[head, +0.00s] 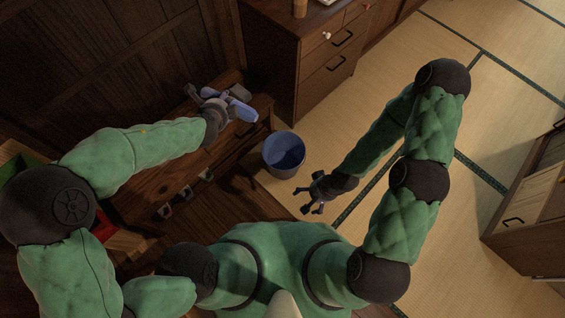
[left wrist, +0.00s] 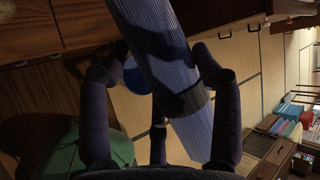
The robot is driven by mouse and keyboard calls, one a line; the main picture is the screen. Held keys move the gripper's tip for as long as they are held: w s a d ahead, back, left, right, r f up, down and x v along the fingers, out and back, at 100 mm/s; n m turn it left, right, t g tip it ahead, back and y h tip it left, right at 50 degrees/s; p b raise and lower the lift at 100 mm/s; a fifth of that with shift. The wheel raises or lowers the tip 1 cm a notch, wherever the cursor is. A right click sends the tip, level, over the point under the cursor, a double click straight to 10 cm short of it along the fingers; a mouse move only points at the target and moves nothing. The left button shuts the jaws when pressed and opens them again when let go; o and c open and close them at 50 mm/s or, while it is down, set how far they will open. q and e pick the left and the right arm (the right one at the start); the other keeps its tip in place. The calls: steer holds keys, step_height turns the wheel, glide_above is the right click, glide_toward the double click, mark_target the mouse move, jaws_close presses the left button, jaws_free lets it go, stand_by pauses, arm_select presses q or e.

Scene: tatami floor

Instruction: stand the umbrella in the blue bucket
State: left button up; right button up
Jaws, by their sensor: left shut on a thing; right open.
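The blue bucket (head: 284,152) stands upright on the tatami floor beside the dark wooden bench; its inside looks empty in the head view. Part of it also shows behind my fingers in the left wrist view (left wrist: 136,78). My left gripper (head: 219,98) is shut on the folded blue umbrella (head: 238,108), above the bench and to the upper left of the bucket. In the left wrist view the pleated umbrella (left wrist: 165,60) passes between the fingers, with a dark band around it. My right gripper (head: 311,199) is open and empty, low and right of the bucket.
A wooden bench (head: 262,103) with dark hooks along its side lies left of the bucket. A drawer cabinet (head: 325,60) stands behind it. Another cabinet (head: 530,210) is at the far right. Open tatami (head: 500,110) lies between them.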

arm_select(q)
steer(key=shift+r, duration=0.25)
step_height(320, 180, up, 8)
steer(key=p, duration=0.8)
steer(key=shift+a, duration=0.1)
steer(key=shift+f, duration=0.1)
steer(key=shift+f, duration=0.15)
